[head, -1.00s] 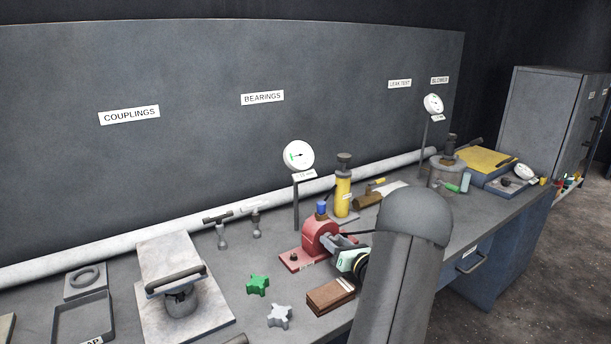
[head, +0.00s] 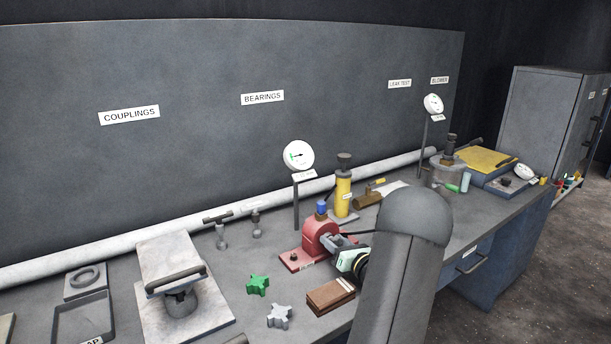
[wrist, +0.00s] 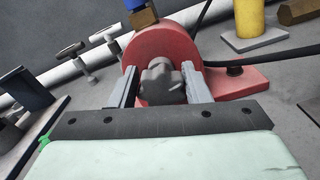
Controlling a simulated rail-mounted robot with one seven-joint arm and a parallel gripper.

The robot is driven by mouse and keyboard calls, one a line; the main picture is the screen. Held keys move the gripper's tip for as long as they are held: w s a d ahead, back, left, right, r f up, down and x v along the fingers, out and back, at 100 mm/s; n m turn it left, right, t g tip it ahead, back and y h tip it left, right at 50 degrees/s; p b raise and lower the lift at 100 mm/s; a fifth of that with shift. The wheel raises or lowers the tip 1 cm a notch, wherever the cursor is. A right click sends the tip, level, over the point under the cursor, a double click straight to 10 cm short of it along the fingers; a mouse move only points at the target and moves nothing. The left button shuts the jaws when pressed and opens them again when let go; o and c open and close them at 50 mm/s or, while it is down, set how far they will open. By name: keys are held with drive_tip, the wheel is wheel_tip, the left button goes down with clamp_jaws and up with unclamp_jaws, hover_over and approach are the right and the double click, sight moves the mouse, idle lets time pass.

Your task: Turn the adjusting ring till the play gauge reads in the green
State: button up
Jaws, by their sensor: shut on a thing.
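The red bearing housing (head: 318,236) stands on a red base on the bench. The grey lobed adjusting ring (wrist: 163,82) is on its front face in the wrist view. My gripper (wrist: 162,88) is shut on the ring, one grey finger on each side of it. In the head view my gripper (head: 336,241) reaches the housing from the right and hides the ring. The round white play gauge (head: 299,155) stands on a post behind the housing. Its green band is on the left of the dial; the needle is too small to read surely.
A yellow cylinder (head: 343,193) stands behind the housing. A green star knob (head: 257,285), a grey star knob (head: 279,316) and a brown block (head: 331,296) lie in front. A black hose (wrist: 285,54) runs right of the housing. T-handled tools (head: 221,232) stand to the left.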

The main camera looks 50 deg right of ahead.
drive_tip(key=o, duration=0.5)
drive_tip(key=shift+o, duration=0.2)
drive_tip(key=shift+s, duration=0.1)
drive_tip(key=shift+v, duration=2.9)
drive_tip(key=o, duration=0.3)
drive_tip(key=shift+o, duration=0.2)
drive_tip(key=shift+v, duration=3)
